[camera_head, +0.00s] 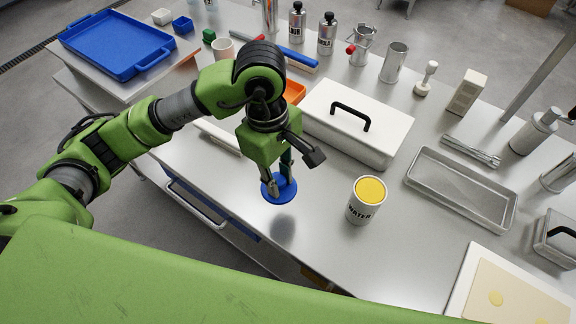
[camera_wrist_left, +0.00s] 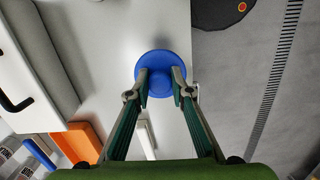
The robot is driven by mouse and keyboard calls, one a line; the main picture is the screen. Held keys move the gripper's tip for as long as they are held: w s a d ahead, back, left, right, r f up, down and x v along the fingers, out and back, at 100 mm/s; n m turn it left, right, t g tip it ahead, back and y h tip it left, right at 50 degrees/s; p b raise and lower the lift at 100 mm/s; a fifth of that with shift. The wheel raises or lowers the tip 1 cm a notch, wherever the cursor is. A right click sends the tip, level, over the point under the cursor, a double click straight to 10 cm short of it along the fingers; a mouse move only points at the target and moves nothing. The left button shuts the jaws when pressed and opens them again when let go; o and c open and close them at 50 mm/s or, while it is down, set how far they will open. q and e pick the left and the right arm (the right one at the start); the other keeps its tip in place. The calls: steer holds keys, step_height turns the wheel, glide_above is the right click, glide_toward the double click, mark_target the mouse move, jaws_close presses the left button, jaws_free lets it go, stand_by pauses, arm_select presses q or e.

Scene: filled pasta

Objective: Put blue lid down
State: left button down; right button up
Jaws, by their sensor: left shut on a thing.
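The blue lid (camera_head: 280,197) is a round disc near the table's front edge, left of the white WATER can (camera_head: 361,211). My left gripper (camera_head: 279,181) points down from above and is shut on the lid's middle. A faint dark patch shows on the table apart from the lid, so the lid appears held a little above the surface. My right gripper is not in view.
The WATER can has a yellow top. A white box with a black handle (camera_head: 343,135) stands behind, and a grey metal tray (camera_head: 494,218) lies to the right. A blue tray (camera_head: 75,58) is at the far left. Bare table (camera_head: 322,252) lies around the lid.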

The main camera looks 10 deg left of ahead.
arm_select(q)
steer(key=w, duration=0.1)
steer(key=w+f, duration=0.1)
steer(key=w+p, duration=0.1)
steer(key=w, duration=0.1)
steer(key=shift+f, duration=0.25)
steer(key=w+f, duration=0.2)
steer(key=f, duration=0.1)
steer(key=w+f+p, duration=0.1)
steer(key=w+f, duration=0.2)
step_height(320, 180, down, 3)
steer(key=shift+w+r+p, duration=0.1)
steer(key=shift+w+p, duration=0.05)
steer(key=shift+p, duration=0.7)
steer(key=shift+f, duration=0.3)
steer(key=shift+f, duration=0.1)
steer(key=shift+f+b, duration=0.15)
steer(key=shift+b, duration=0.15)
steer(key=c, duration=1.9)
jaws_free()
steer(key=shift+o, duration=0.4)
